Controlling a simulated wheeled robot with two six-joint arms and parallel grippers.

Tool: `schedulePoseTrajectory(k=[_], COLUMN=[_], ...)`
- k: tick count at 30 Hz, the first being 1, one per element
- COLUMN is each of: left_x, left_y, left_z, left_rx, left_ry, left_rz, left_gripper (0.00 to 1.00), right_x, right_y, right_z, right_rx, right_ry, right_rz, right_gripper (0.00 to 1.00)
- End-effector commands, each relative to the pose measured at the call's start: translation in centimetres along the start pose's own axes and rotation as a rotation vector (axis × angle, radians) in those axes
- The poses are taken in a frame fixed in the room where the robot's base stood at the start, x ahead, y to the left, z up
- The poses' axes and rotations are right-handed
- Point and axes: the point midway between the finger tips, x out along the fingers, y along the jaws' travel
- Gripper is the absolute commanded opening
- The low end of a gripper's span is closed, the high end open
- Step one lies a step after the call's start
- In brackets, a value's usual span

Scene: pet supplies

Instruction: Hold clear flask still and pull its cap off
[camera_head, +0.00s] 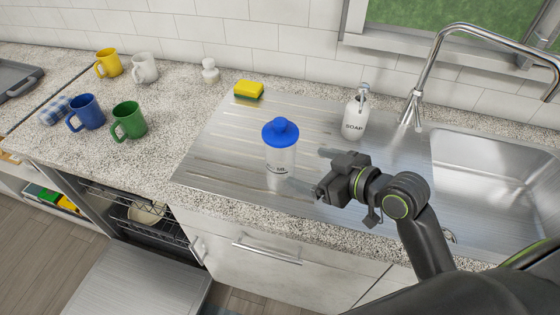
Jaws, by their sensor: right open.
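The clear flask (281,163) stands upright on the ribbed steel drainboard left of the sink. Its blue cap (280,132) sits on top of it. My right gripper (321,172) is open and just to the right of the flask, low beside its body, with its fingers pointing left. The fingers look apart from the flask, and nothing shows between them. My left gripper is not in this view.
A white soap bottle (354,118) stands behind my right gripper, near the tall faucet (423,80). A yellow sponge (249,89) lies at the drainboard's back edge. Several mugs, including a green mug (129,121), stand left on the counter. An open dishwasher (140,280) is below.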

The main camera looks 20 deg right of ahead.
Motion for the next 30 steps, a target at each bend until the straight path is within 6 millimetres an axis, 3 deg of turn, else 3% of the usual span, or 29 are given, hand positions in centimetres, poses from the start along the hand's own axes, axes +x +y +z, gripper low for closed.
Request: schedulePoseTrajectory(k=[6, 18, 30], left_x=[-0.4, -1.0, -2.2], left_y=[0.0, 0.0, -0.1], left_z=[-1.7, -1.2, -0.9], left_rx=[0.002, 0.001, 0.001], left_ry=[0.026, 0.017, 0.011], left_rz=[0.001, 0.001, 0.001], left_gripper=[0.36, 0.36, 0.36], right_x=[3.0, 6.0, 10.3], right_y=[-0.1, 0.0, 0.2], right_z=[-0.1, -0.1, 0.0], right_rx=[0.006, 0.002, 0.001], right_ry=[0.0, 0.0, -0.001], right_rz=[-0.003, -0.001, -0.001], right_gripper=[0.89, 0.89, 0.89])
